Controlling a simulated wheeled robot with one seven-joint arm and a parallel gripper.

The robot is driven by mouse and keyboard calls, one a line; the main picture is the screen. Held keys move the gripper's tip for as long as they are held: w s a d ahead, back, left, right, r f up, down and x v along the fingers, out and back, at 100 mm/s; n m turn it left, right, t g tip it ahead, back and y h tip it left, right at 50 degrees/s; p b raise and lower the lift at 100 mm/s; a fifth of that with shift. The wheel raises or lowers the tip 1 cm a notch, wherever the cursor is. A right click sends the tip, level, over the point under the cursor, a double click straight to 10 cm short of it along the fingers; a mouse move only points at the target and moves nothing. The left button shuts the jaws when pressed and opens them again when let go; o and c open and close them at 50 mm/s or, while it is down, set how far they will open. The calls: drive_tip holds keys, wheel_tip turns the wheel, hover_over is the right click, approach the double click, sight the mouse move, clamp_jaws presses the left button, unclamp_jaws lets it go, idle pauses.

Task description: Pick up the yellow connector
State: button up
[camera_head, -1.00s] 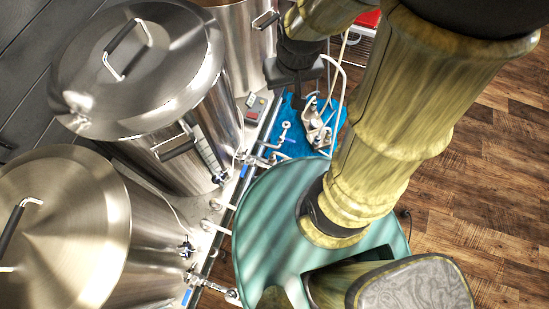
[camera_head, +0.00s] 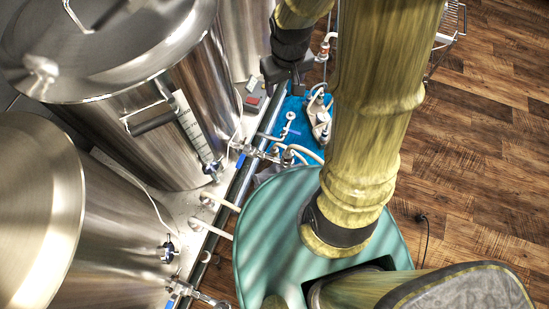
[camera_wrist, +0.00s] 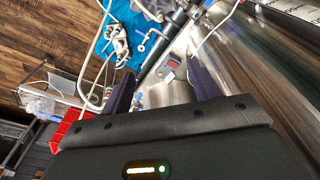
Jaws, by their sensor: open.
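I cannot make out a yellow connector in any view. It may be hidden or too small to tell. My gripper (camera_head: 297,85) is partly in the head view, dark, beside the kettles and above the frame with the blue mat. In the wrist view my gripper (camera_wrist: 160,68) shows two dark fingers spread apart with nothing between them. The same control box (camera_head: 252,103) is just left of my gripper in the head view.
Big steel kettles (camera_head: 150,150) stand at the left on a metal frame with pipes and valves (camera_head: 248,152). A blue mat (camera_head: 294,118) bears metal fittings and hoses. A red bin (camera_wrist: 76,127) and a wire rack (camera_wrist: 66,92) show in the wrist view. Wooden floor (camera_head: 480,130) is open at right.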

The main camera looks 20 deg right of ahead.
sight(275, 148)
drive_tip(key=w+f+n+b, duration=0.1)
drive_tip(key=w+f+b, duration=0.1)
drive_tip(key=f+b, duration=0.8)
drive_tip(key=w+f+n+g+b, duration=0.1)
drive_tip(key=w+f+b, duration=0.2)
drive_tip(key=f+b, duration=0.7)
drive_tip(key=w+f+n+b, duration=0.1)
drive_tip(key=w+f+b, duration=0.2)
drive_tip(key=f+b, duration=0.6)
wheel_tip(275, 148, down, 11)
drive_tip(key=shift+w+f+n+g+b, duration=0.15)
drive_tip(key=shift+w+n+g+b, duration=0.15)
drive_tip(key=shift+g+b, duration=0.1)
drive_tip(key=shift+s, duration=0.1)
wheel_tip(275, 148, down, 12)
drive_tip(key=b, duration=0.5)
drive_tip(key=shift+f+b, duration=0.15)
drive_tip(key=shift+b, duration=0.25)
drive_tip(key=f+b, duration=0.2)
drive_tip(key=f, duration=0.1)
drive_tip(key=f+b, duration=0.1)
drive_tip(key=f, duration=0.1)
drive_tip(key=shift+w+f+b, duration=0.15)
drive_tip(key=shift+w+b, duration=0.15)
drive_tip(key=c, duration=1.1)
